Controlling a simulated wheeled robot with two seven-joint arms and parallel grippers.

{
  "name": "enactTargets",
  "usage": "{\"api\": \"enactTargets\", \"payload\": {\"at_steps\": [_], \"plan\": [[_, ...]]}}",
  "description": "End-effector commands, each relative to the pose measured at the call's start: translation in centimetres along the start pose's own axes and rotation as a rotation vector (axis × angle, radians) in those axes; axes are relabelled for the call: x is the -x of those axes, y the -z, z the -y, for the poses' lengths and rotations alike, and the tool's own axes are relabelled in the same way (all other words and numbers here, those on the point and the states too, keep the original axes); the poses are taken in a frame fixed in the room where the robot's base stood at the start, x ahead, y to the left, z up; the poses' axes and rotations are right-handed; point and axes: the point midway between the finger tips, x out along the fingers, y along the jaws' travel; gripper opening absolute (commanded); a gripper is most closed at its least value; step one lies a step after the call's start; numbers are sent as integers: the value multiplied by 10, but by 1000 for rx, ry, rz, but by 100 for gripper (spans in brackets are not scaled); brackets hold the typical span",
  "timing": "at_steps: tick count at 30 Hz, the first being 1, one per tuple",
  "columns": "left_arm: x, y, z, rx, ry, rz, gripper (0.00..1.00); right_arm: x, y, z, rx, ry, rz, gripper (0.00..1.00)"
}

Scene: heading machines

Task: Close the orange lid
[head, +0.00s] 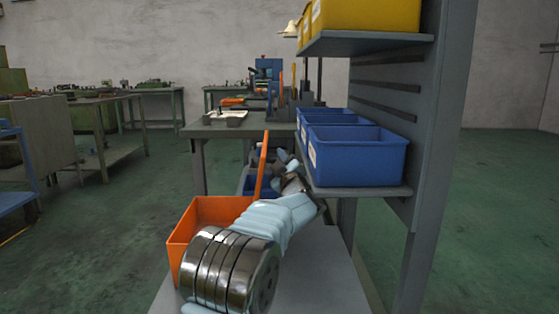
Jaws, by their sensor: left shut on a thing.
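An orange box (210,211) stands on the grey bench, partly hidden by my left arm. Its orange lid (263,157) stands up steeply at the box's right side, seen nearly edge-on, so the box is open. My left gripper (276,164) is just right of the lid, at the end of my arm. It appears shut on the orange lid, though the fingertips are small and partly hidden. My right gripper is not in view.
A shelf rack on the right holds blue bins (357,157) and, above, yellow bins (365,15), close to my arm. Another blue bin (258,186) sits behind the lid. A workbench (200,129) with a blue machine (267,70) stands behind. Open floor lies to the left.

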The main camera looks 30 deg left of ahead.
Motion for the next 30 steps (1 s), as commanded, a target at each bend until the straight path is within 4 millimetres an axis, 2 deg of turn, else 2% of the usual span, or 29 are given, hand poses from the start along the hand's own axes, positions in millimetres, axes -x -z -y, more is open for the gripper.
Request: {"api": "enactTargets", "payload": {"at_steps": [8, 17, 23, 30], "plan": [[-1, 3, 1, 16, 6, -1, 0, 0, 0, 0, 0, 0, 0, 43], [-12, 29, 14, 151, 61, -3, 0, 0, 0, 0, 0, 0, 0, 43], [-22, 56, 34, 313, 127, -6, 0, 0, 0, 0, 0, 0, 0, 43], [-34, 87, 68, 524, 213, -10, 0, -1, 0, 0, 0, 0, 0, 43]]}}
